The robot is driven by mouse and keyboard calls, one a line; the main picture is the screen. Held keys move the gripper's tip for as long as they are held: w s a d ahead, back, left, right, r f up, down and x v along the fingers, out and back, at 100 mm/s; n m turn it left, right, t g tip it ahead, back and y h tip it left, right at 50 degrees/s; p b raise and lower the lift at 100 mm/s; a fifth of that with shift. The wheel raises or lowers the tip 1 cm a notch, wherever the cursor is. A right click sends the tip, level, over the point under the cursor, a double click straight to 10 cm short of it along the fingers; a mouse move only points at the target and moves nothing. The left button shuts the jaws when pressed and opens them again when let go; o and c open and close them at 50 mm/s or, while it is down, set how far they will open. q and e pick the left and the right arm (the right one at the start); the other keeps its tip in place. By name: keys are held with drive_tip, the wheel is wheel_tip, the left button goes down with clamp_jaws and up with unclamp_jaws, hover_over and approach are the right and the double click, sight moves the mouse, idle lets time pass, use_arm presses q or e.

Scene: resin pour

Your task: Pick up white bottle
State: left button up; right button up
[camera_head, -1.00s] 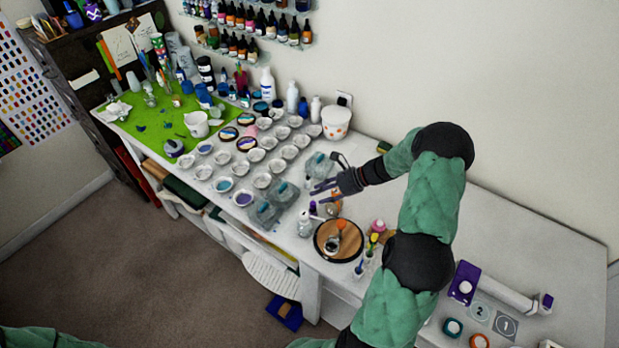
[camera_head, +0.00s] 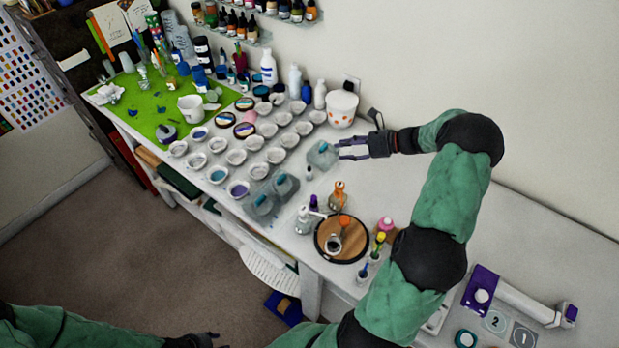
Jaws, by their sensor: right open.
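Several white bottles stand upright at the back of the table: a larger one with a label (camera_head: 268,68), a plain one (camera_head: 295,82) and a slimmer one (camera_head: 319,95). I cannot tell which of them the task means. My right gripper (camera_head: 341,151) is open and empty. It points left above the table, in front of the white pot and to the right of the bottles, apart from them. My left gripper (camera_head: 206,341) barely shows at the bottom edge, far from the bottles, and its fingers are unclear.
A white pot with orange spots (camera_head: 341,108) stands right of the bottles. Rows of small cups (camera_head: 236,157) fill the table in front of them. A clear block with blue (camera_head: 322,154) lies by the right gripper. A round wooden tray (camera_head: 352,242) is nearer.

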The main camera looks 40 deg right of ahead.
drive_tip(key=b, duration=1.3)
approach(309, 172)
drive_tip(key=w+a+f, duration=0.1)
drive_tip(key=w+f, duration=0.1)
drive_tip(key=shift+w+a+f+b, duration=0.1)
drive_tip(key=shift+a+f+b, duration=0.2)
drive_tip(key=shift+a+b, duration=0.1)
drive_tip(key=b+x, duration=0.1)
drive_tip(key=x, duration=0.4)
drive_tip(key=shift+b, duration=0.4)
drive_tip(key=shift+d, duration=0.1)
drive_tip(key=c, duration=0.7)
